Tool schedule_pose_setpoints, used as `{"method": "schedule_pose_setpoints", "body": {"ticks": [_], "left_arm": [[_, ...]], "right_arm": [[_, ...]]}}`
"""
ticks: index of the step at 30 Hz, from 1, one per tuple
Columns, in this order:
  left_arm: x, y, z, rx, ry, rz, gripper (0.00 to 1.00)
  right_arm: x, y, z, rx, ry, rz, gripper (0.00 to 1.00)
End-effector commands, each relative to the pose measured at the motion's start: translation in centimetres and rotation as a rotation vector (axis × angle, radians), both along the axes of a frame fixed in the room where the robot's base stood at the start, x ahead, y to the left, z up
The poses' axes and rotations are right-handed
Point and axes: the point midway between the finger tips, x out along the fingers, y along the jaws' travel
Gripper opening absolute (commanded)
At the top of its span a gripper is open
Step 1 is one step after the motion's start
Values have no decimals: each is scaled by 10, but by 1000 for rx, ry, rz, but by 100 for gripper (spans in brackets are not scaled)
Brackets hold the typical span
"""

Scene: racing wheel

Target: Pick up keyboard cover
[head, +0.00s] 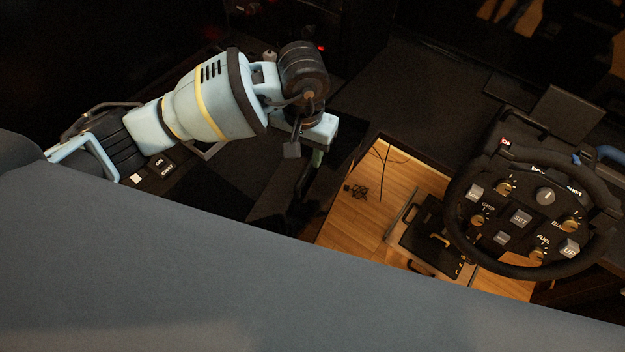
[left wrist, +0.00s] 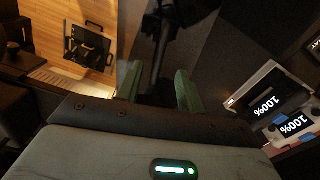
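In the left wrist view the panel (left wrist: 88,47) shows at the upper left, with a raised handle. My left gripper (head: 308,168) points down, left of the wooden surface and well apart from the panel. In the left wrist view its two green fingers (left wrist: 159,82) stand apart with nothing gripped between them. My right gripper is not in view.
A black steering wheel (head: 543,205) with knobs and labelled buttons stands at the right. Dark cables (head: 358,190) lie on the wooden surface (head: 345,225). Devices with lit "100%" displays (left wrist: 268,105) show at the right of the left wrist view.

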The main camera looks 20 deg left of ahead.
Motion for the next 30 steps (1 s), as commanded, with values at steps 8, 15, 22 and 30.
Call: {"method": "schedule_pose_setpoints", "body": {"ticks": [8,15,22,30], "left_arm": [[3,-1,-18,0,1,2,38],[6,-1,-47,-1,0,0,38],[6,-1,-52,0,-2,0,38],[6,-1,-52,0,-2,0,12]], "right_arm": [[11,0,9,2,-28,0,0],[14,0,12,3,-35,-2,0],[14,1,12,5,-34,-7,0],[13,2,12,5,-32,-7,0]]}}
